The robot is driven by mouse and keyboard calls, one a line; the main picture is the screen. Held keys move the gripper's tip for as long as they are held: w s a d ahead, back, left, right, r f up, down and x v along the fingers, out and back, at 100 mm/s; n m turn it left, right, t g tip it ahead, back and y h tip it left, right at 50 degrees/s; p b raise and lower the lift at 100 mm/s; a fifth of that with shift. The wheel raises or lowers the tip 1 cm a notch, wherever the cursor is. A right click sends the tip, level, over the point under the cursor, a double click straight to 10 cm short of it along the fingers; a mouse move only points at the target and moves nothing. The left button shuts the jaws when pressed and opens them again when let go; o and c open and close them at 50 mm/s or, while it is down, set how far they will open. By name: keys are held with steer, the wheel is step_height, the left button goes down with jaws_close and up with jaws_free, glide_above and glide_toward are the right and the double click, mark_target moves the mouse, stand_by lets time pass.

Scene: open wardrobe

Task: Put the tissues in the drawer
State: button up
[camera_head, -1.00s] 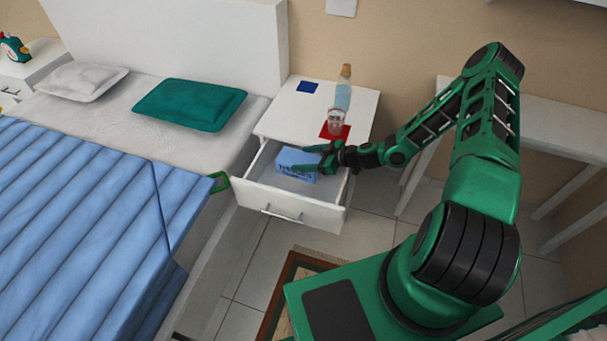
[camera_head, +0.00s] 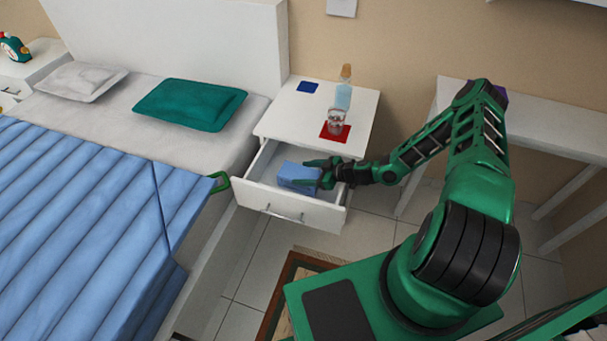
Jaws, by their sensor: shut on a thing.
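The tissues, a blue box (camera_head: 294,174), sit low inside the open drawer (camera_head: 277,207) of the white nightstand (camera_head: 278,119). My gripper (camera_head: 318,173) reaches in from the right and is shut on the right part of the box. The box is slightly tilted in the picture. Whether its underside touches the drawer floor is hard to tell, as the drawer front and my gripper hide part of it.
On the nightstand top are a bottle (camera_head: 343,92), a glass (camera_head: 336,118) on a red mat (camera_head: 328,135) and a blue square (camera_head: 307,87). The bed (camera_head: 85,210) borders the drawer on the left. A white table (camera_head: 550,122) stands at the right.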

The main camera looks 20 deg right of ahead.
steer(key=o, duration=1.7)
steer(key=shift+c, duration=0.2)
steer(key=v, duration=1.2)
steer(key=shift+r, duration=0.15)
